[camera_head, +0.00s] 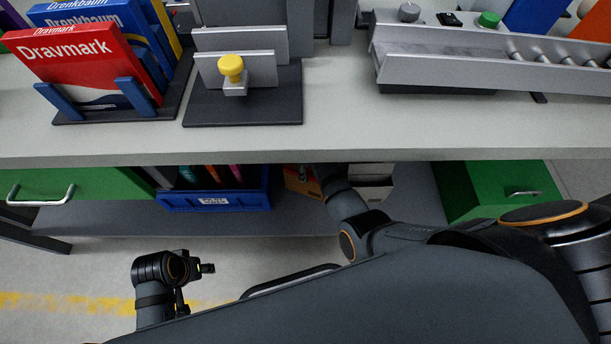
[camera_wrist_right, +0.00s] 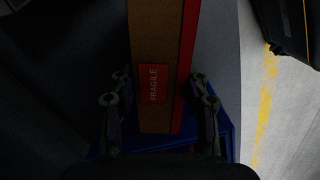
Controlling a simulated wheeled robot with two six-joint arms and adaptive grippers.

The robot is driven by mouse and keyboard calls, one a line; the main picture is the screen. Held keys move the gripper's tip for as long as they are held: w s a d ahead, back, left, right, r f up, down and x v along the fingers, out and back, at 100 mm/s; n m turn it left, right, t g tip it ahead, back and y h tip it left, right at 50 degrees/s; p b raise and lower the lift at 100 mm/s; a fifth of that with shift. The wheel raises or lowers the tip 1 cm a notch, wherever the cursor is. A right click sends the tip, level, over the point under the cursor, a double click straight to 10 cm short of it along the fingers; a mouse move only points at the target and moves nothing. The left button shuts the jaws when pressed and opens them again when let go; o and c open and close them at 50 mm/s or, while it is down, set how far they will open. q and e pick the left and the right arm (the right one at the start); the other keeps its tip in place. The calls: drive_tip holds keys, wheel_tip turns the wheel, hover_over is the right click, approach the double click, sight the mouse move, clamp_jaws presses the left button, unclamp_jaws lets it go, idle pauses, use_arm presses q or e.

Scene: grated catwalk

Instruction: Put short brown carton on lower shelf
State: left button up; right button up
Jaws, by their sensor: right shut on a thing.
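The brown carton (camera_wrist_right: 155,60) has a red FRAGILE label and a red side, and lies between the fingers of my right gripper (camera_wrist_right: 160,108) in the right wrist view. That gripper is shut on it. In the head view, the carton (camera_head: 301,182) shows partly under the worktop's front edge, beside my right wrist. The right fingers are mostly hidden there. The lower shelf (camera_head: 290,220) is the grey board under the worktop. I cannot tell whether the carton touches it. My left gripper (camera_head: 200,270) is low in front of the shelf, its fingers unclear.
A blue bin (camera_head: 212,201) with coloured items stands left of the carton on the shelf. A pale box (camera_head: 372,187) is right of my wrist. Green drawer units (camera_head: 85,184) and (camera_head: 512,190) flank the shelf. The worktop (camera_head: 335,125) overhangs it.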

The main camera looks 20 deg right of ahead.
drive_tip(key=shift+w+f, duration=0.2)
use_arm(q)
drive_tip(key=shift+w+d+f+t+b, duration=0.2)
drive_tip(key=shift+d+f+t+b, duration=0.4)
drive_tip(key=shift+b, duration=0.3)
use_arm(e)
wheel_tip(320, 180, down, 3)
drive_tip(key=shift+a+f, duration=0.1)
use_arm(q)
drive_tip(key=shift+a+h, duration=0.15)
drive_tip(key=shift+h, duration=0.15)
use_arm(e)
drive_tip(key=shift+f, duration=0.1)
drive_tip(key=o, duration=1.4)
drive_tip(key=shift+c, duration=0.2)
